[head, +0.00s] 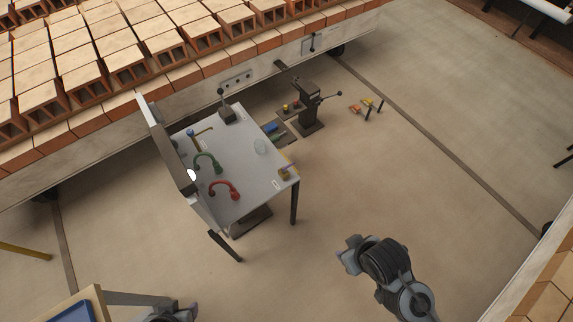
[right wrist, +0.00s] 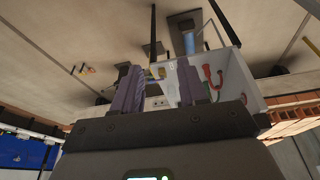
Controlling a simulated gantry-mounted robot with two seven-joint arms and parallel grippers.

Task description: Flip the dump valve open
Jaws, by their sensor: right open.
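A grey table (head: 235,165) stands left of centre in the head view. It carries a red curved handle (head: 224,187), a green curved handle (head: 208,160), a brass lever with a blue knob (head: 191,133), a black lever box (head: 228,114) and a small brass fitting (head: 287,171). I cannot tell which is the dump valve. My right gripper (head: 346,254) is right of the table's near side, apart from it. In the right wrist view it is open and empty (right wrist: 157,82), with the red handle (right wrist: 206,72) beyond it. My left gripper (head: 193,309) is partly cut off at the bottom edge.
A brick-laden car (head: 270,68) runs behind the table. A black lever stand (head: 309,110) is behind the table to its right, with small coloured items (head: 366,106) on the floor nearby. The floor around my right gripper is clear. A blue-topped stand (head: 75,312) is bottom left.

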